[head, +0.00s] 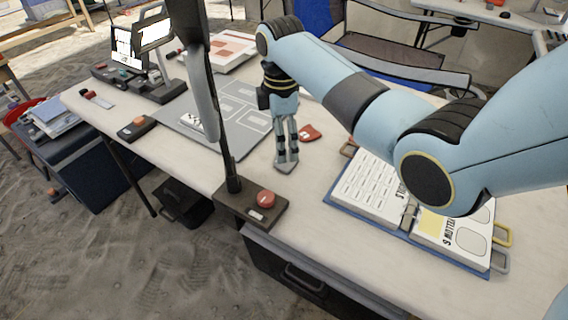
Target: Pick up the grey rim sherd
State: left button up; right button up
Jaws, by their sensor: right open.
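My right arm comes in from the right, and its gripper (287,158) points down over the table (325,205). Its two fingers are open with a narrow gap. A small grey piece (286,168) shows at the fingertips, low over or on the table. It looks like the grey rim sherd, but the fingers cover part of it. I cannot tell whether they touch it. A red-brown sherd (309,132) lies just right of the fingers. My left gripper is out of view.
A grey mat with outlined boxes (199,139) lies left of the gripper. A dark stand with a red knob (266,198) is at the front edge. An open binder (372,191) lies to the right, under my arm. A screen device (127,48) stands at the far left.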

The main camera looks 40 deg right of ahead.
jog(key=shift+f, duration=0.45)
jog(key=f, duration=0.4)
jog(key=shift+s+d+f+b, duration=0.1)
jog(key=shift+s+f+b, duration=0.1)
jog(key=shift+s+b, duration=0.2)
jog(key=shift+f, duration=0.35)
jog(key=shift+c, duration=1.3)
jog(key=c, duration=0.7)
jog(key=shift+c, duration=1)
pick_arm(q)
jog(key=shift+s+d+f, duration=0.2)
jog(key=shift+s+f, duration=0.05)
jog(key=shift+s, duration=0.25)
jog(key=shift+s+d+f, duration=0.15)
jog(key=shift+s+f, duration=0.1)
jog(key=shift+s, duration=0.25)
pick_arm(e)
jog(key=shift+c, duration=0.4)
